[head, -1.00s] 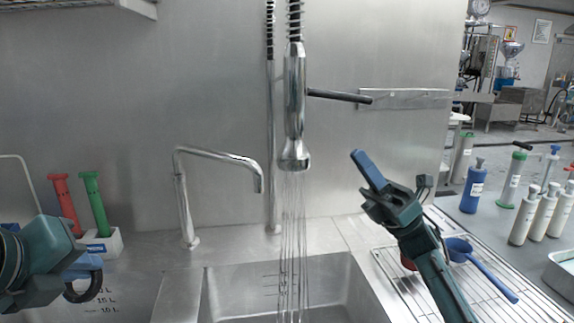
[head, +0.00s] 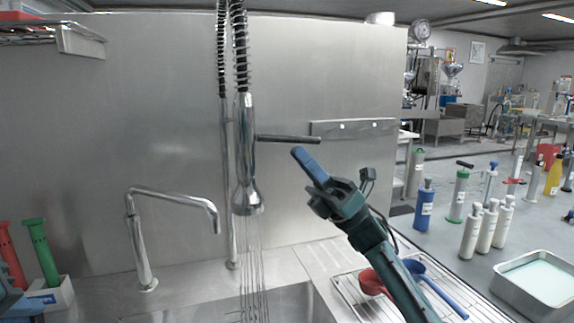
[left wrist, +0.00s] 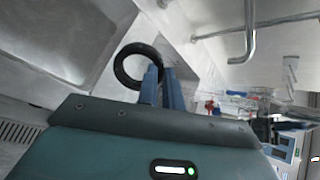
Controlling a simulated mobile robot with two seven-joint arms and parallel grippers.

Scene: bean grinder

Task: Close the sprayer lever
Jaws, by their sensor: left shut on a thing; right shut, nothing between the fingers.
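The chrome sprayer (head: 246,150) hangs from its spring hose over the sink, with thin streams of water falling from its head. Its dark lever (head: 288,138) sticks out to the right, nearly level. My right gripper (head: 298,152) has its blue fingers shut and empty. The fingertips are just below the lever's outer half in the picture; I cannot tell whether they touch it. My left gripper (left wrist: 162,75) is shut on a black ring-shaped handle (left wrist: 120,74) in the left wrist view.
A bent chrome faucet (head: 140,240) stands left of the sprayer above the sink (head: 290,300). A wire rack (head: 350,290) with a red scoop (head: 372,284) and a blue scoop (head: 445,295) lies under my right arm. Red and green handles stand at far left.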

